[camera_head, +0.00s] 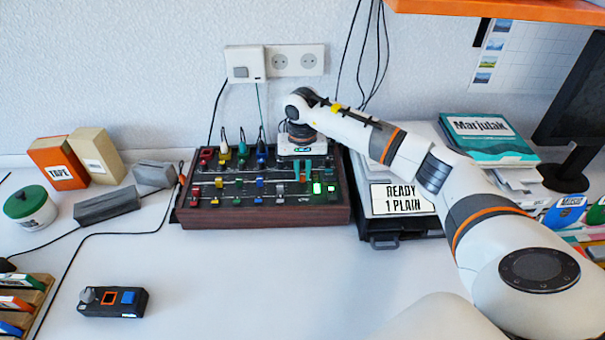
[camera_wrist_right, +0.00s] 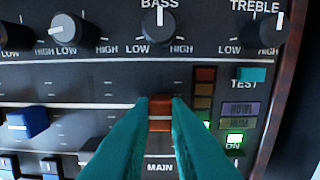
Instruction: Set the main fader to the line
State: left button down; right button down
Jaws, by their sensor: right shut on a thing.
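The mixer (camera_head: 265,217) is a dark panel in a wooden frame on the table, with rows of knobs and coloured faders. My right gripper (camera_head: 303,172) reaches down onto its right part. In the right wrist view, its teal fingers (camera_wrist_right: 160,108) are shut on the orange-red main fader cap (camera_wrist_right: 160,124), just above the MAIN label. A pale line (camera_wrist_right: 105,105) runs across the panel to about the height of the cap's upper part. The fingers cover the sides of the cap and much of its slot. My left gripper is not in view.
A green lit button (camera_wrist_right: 234,138) lies right of the fader, a blue fader cap (camera_wrist_right: 28,122) to the left. A black case with a READY 1 PLAIN sign (camera_head: 403,199) stands right of the mixer. The table in front is mostly clear, apart from a small black box (camera_head: 113,303).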

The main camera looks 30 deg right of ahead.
aim_at(303, 174)
jog(key=c, duration=1.4)
grip_release()
notch_tip(303, 174, up, 12)
jog(key=b, duration=0.1)
